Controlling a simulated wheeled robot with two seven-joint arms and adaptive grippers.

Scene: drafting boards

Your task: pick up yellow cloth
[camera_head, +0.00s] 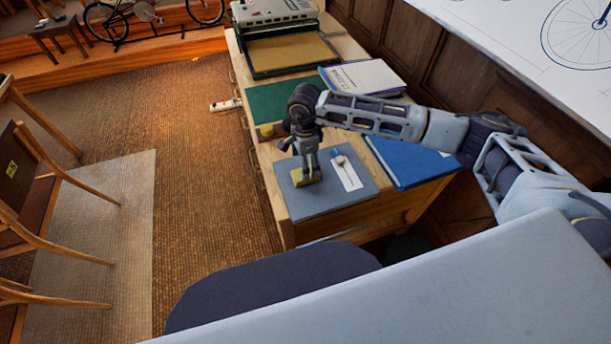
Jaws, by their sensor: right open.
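The yellow cloth (300,181) is a small folded yellow-green piece. It lies on the blue-grey board near the front end of the wooden cabinet. My right gripper (307,170) points down right over the cloth, with its fingertips at or just above it. It is open, and it hides part of the cloth. I cannot tell whether the fingers touch the cloth. My left gripper is not in view.
The blue-grey board (345,199) also bears a white card (347,174) with a small tool. A blue folder (411,160) lies to the right. A green mat (275,99), a white-covered book (364,76) and a tray (289,54) lie behind. Chairs (40,200) stand left.

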